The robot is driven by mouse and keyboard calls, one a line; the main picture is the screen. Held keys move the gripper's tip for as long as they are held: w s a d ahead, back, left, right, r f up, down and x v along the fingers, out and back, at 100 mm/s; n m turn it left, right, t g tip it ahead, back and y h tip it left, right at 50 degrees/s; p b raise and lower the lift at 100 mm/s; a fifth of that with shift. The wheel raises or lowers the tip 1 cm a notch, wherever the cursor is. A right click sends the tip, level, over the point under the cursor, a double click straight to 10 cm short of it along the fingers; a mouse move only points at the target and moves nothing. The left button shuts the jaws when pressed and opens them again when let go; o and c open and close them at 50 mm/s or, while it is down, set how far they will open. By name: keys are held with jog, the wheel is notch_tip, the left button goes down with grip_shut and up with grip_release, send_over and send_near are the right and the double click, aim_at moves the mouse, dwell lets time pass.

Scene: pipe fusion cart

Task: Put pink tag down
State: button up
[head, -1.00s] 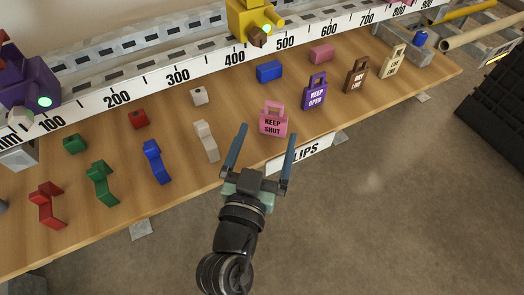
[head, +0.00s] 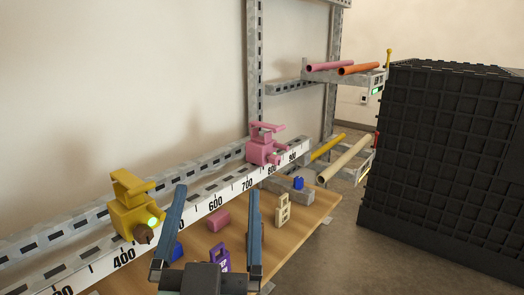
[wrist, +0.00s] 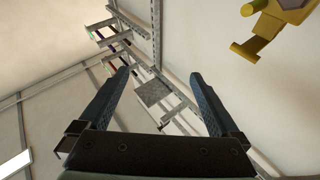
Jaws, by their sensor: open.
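My gripper (head: 215,190) is open at the bottom of the head view, fingers raised and well apart, with nothing between them. In the wrist view my gripper (wrist: 158,77) is also open and empty, facing the wall and racks. The pink tag does not show in either current view. One second ago it lay on the wooden table, marked KEEP SHUT, left of the purple tag. The purple tag (head: 220,258) now shows partly between my fingers, beyond the gripper. The cream tag (head: 282,210) stands further right.
A yellow clamp (head: 133,207) and a pink clamp (head: 263,147) sit along the numbered rail (head: 214,203). A tall black crate (head: 445,170) fills the right. Pipes rest on racks behind.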

jog(key=s+d+r+t, duration=0.1)
jog(key=s+d+r, duration=0.1)
jog(key=r, duration=0.5)
jog(key=s+d+r+t, duration=0.2)
jog(key=s+r, duration=0.1)
jog(key=r, duration=0.4)
jog(key=s+d+r+n+t, duration=0.1)
jog(key=s+r+t, duration=0.1)
jog(key=r, duration=0.5)
jog(key=shift+s+d+r, duration=0.35)
jog(key=shift+s+d, duration=0.05)
jog(key=shift+r, duration=0.1)
